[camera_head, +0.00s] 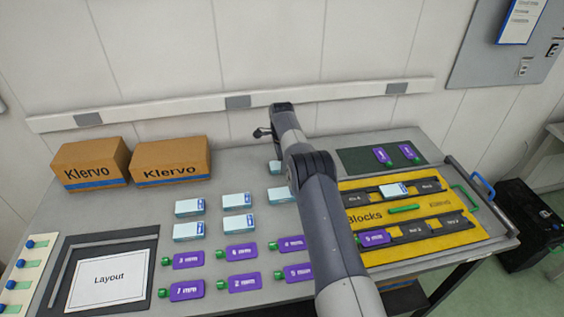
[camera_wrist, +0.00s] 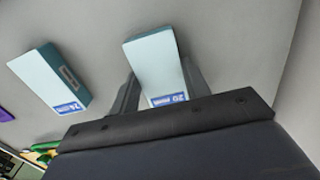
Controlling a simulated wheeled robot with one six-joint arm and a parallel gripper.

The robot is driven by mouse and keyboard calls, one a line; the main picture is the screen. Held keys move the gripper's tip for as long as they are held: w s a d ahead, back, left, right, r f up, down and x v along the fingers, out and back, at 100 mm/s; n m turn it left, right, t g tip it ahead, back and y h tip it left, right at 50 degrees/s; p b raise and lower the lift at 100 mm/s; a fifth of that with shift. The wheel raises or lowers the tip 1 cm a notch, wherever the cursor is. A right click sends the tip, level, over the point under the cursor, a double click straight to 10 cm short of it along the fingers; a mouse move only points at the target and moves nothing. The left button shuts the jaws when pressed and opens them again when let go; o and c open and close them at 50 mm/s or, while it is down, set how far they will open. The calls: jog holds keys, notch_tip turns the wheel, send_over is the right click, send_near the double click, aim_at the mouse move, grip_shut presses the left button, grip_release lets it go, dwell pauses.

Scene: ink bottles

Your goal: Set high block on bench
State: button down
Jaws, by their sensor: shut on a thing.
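My gripper (camera_wrist: 160,88) is shut on a pale blue block (camera_wrist: 153,58) whose label appears to read 20 mm. A dark finger shows on each side of it in the wrist view. The block is over or on the grey bench (camera_head: 120,205); I cannot tell whether it touches. A second pale block (camera_wrist: 50,76), seemingly marked 24 mm, lies apart to its left. In the head view my arm hides my fingers; a pale block (camera_head: 274,167) shows partly beside the arm.
Several pale blocks (camera_head: 237,201) and purple green-ended pieces (camera_head: 241,252) lie left of my arm. A yellow Blocks tray (camera_head: 360,228) on the right holds one pale block (camera_head: 393,190) and a purple piece (camera_head: 374,238). Klervo boxes (camera_head: 170,160) and a Layout sheet (camera_head: 108,280) are left.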

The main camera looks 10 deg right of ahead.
jog(key=shift+f, duration=0.15)
jog(key=c, duration=0.7)
grip_release()
jog(key=shift+c, duration=0.2)
notch_tip(320, 180, up, 12)
jog(key=p, duration=0.3)
jog(key=shift+r, duration=0.2)
